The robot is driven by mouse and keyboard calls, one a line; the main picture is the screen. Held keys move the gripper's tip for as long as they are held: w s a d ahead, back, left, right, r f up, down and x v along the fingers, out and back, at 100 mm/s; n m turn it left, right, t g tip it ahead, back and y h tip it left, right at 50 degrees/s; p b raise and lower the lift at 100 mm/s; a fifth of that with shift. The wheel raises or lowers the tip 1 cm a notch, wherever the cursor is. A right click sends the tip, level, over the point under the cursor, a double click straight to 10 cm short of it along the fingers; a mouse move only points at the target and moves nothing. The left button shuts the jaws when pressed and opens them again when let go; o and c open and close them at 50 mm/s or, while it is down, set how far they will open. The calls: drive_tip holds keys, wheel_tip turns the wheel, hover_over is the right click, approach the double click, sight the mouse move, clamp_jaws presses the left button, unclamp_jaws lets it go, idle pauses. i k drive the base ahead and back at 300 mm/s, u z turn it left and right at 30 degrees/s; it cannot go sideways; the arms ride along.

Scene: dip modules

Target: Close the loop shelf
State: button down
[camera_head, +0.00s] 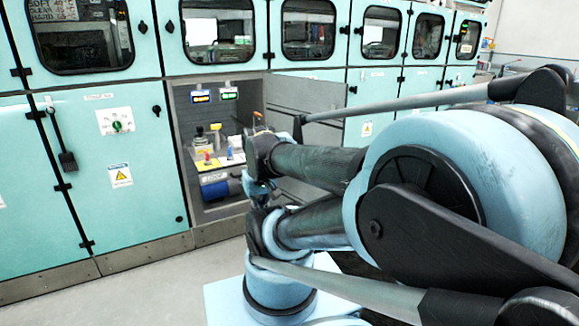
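An open compartment in the turquoise cabinet wall holds a light shelf (208,166) with small fittings, a yellow strip and red and blue parts on it. This looks like the loop shelf, but no readable label confirms it. A dark blue cylinder (214,190) lies below it. The compartment's door (308,95) stands open to the right, its grey inner face showing. My arm crosses in front of the door and the compartment's right side. The end of my arm is near the compartment's right edge; my gripper's fingers cannot be made out there, nor any contact with the shelf.
Two small lit displays (201,97) are at the compartment's top. A closed turquoise door (95,200) with a dark handle is to the left. Windowed cabinets (308,30) run above. Grey floor (130,290) is clear at the lower left. My arm fills the right side.

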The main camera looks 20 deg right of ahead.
sight(220, 166)
drive_tip(key=k, duration=0.35)
drive_tip(key=u, duration=0.6)
drive_tip(key=i, duration=0.85)
drive_tip(key=u, duration=0.1)
